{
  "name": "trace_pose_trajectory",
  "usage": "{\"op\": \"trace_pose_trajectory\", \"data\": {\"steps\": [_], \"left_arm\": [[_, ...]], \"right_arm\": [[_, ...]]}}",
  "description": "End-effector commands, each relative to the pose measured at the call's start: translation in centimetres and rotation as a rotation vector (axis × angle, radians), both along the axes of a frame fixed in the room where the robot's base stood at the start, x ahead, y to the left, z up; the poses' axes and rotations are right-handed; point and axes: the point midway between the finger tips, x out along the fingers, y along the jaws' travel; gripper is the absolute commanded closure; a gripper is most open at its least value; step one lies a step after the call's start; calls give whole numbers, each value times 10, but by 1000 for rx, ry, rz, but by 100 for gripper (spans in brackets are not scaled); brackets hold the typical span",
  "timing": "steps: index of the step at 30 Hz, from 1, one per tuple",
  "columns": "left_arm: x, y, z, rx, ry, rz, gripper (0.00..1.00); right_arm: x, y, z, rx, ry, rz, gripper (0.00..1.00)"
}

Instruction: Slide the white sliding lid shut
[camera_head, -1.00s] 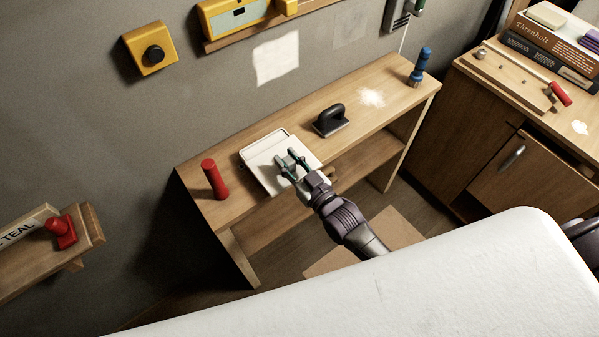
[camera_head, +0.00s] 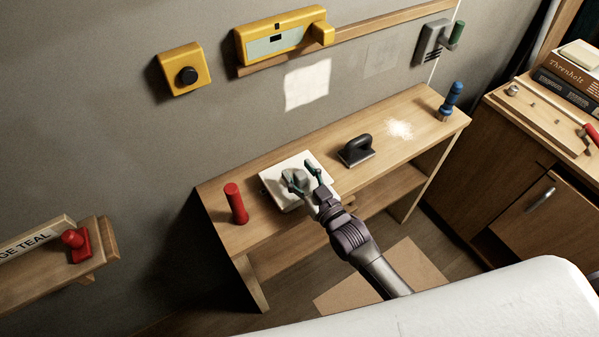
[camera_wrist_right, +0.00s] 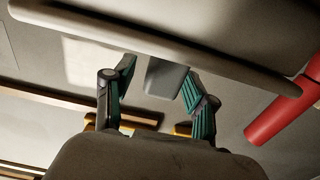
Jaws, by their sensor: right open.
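The white sliding lid (camera_head: 319,190) lies flat on its low white box on the wooden bench, and it appears to cover the box top. A grey block-like handle (camera_head: 297,177) stands up from the lid. My right gripper (camera_head: 300,172) is open, with its two green fingers on either side of the handle. In the right wrist view, the handle (camera_wrist_right: 165,78) sits between the spread fingers, and a pale edge crosses above them. I cannot tell whether a finger touches the handle. My left gripper is out of view.
My white body covers the lower right.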

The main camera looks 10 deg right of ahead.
Motion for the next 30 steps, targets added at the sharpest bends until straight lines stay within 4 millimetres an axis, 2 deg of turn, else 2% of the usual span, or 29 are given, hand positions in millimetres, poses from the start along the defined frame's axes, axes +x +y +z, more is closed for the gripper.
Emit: {"op": "trace_pose_trajectory", "data": {"steps": [2,7,15,21,25,30], "left_arm": [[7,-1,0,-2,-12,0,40],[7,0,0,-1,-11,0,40],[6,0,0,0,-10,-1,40],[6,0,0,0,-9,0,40],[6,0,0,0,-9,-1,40],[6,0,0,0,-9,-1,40]], "right_arm": [[-1,0,-1,0,1,0,44],[-18,-7,-2,-1,4,0,44],[-72,-26,-2,-1,4,1,44],[-102,-37,-1,-1,3,0,44],[-111,-40,-1,0,1,1,44],[-113,-41,0,0,-1,1,44]]}}
